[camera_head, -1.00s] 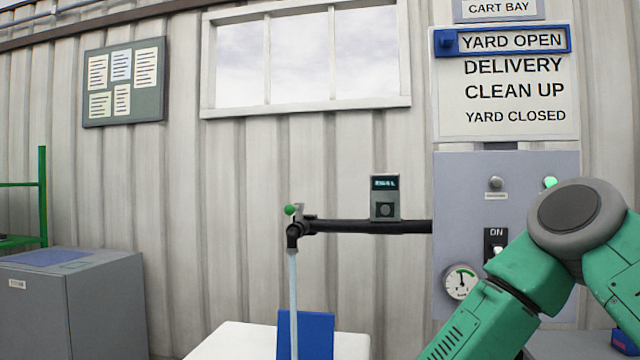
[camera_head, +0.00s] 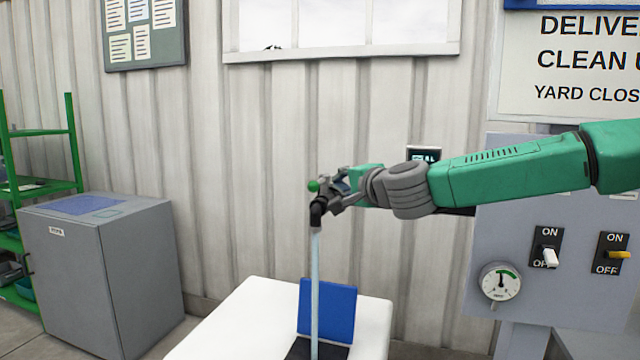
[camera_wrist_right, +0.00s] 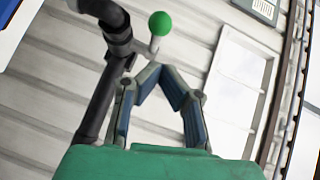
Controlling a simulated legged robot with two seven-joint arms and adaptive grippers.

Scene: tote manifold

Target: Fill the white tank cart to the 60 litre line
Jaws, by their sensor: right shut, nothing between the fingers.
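The white tank cart (camera_head: 245,310) stands at the bottom centre with its blue lid (camera_head: 328,308) raised. A pale stream of water (camera_head: 315,275) runs from the black spout (camera_head: 318,212) down to the dark opening (camera_head: 320,350). The water level and the 60 litre line do not show. A green valve knob (camera_head: 313,185) sits on a lever above the spout. My right gripper (camera_head: 338,190) is shut and empty just right of it. In the right wrist view its fingertips (camera_wrist_right: 152,70) meet near the lever under the green knob (camera_wrist_right: 160,23); touching cannot be told. My left gripper is out of view.
The meter display (camera_head: 425,155) is partly behind my right arm, its reading unclear. A grey cabinet (camera_head: 105,275) and green shelf (camera_head: 75,150) stand left.

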